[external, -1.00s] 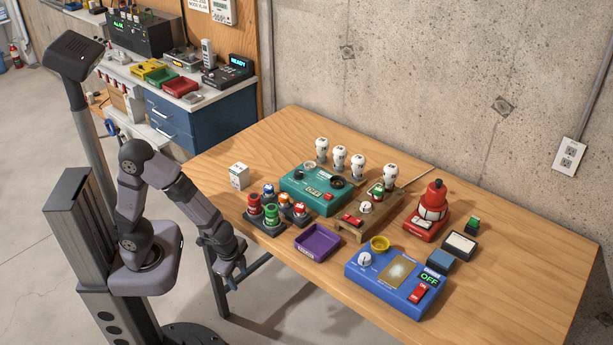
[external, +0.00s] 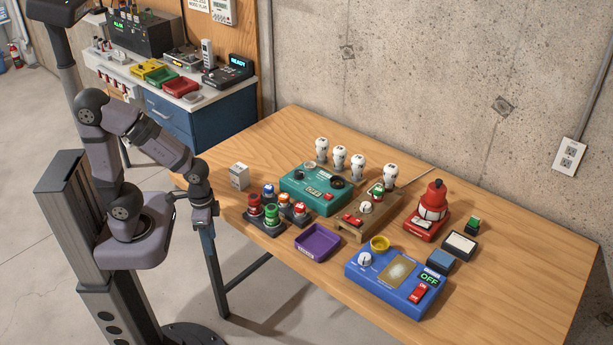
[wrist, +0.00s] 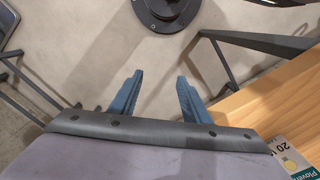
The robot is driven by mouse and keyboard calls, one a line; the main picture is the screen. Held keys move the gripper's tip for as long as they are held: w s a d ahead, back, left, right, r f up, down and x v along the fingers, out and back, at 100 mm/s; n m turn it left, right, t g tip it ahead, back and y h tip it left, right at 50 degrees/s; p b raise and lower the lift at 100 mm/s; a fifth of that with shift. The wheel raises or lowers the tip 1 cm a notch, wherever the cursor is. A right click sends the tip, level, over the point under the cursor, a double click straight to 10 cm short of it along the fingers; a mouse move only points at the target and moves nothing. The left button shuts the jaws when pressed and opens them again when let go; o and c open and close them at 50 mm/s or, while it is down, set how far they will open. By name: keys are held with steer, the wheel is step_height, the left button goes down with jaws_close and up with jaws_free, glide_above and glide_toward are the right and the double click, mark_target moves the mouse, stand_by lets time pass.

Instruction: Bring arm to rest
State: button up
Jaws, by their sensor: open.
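My arm stands folded on its column left of the wooden table (external: 480,290). My gripper (external: 205,232) hangs pointing down, off the table's left edge and apart from it. In the wrist view my gripper (wrist: 158,80) shows two blue fingers spread apart with nothing between them. Below them are the grey floor and a round dark base (wrist: 167,12).
A blue-drawer bench (external: 200,125) stands behind.

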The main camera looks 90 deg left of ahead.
step_height(320, 180, up, 7)
steer(key=p, duration=0.5)
stand_by(2.5)
